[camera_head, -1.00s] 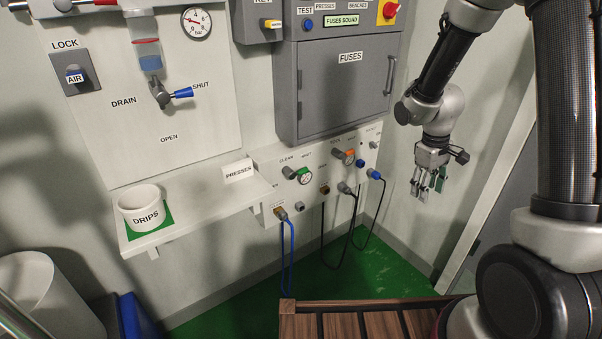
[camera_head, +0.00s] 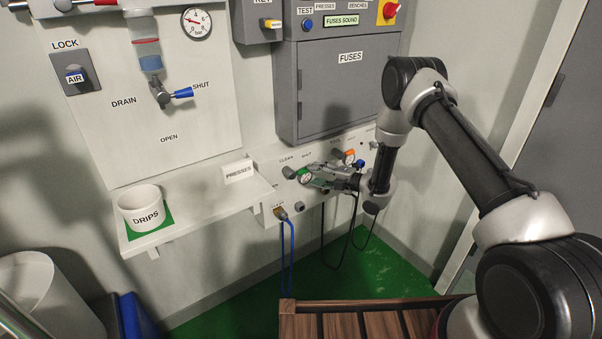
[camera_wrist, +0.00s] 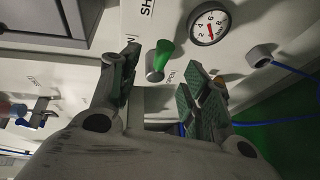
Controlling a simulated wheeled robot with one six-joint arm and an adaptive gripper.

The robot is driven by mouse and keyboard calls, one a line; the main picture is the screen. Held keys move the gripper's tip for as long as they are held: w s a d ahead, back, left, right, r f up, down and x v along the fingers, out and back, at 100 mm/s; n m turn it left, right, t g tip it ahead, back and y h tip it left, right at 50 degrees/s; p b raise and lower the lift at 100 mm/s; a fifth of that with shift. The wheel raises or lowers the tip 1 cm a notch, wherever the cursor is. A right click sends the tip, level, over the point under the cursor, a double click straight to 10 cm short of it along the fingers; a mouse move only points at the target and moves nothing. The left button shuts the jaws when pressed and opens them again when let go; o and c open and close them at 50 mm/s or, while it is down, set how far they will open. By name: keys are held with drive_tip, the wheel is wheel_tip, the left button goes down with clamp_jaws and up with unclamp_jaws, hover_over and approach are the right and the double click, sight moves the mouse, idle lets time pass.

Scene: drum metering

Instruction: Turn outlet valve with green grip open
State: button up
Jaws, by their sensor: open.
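The outlet valve's green grip (camera_wrist: 165,52) sits on a short grey stem on the white panel in the wrist view. It points up in that view, towards the partly visible SHUT label (camera_wrist: 148,8). In the head view the green grip (camera_head: 303,171) is small and close to my gripper (camera_head: 317,176). In the wrist view my gripper (camera_wrist: 163,64) is open, with one finger left of the grip and the other right of it. Gaps show on both sides, and I cannot tell how far beyond the fingertips the grip lies.
A round gauge (camera_wrist: 208,25) is close to the grip. A blue hose (camera_wrist: 295,71) leaves a socket at the right of the wrist view. An orange-gripped valve (camera_head: 350,155) is near my arm. The grey FUSES cabinet (camera_head: 340,90) overhangs the panel; a shelf (camera_head: 195,222) juts out left.

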sight(305, 172)
drive_tip(key=x, duration=0.7)
drive_tip(key=shift+w+a+f, duration=0.15)
drive_tip(key=shift+a+f, duration=0.05)
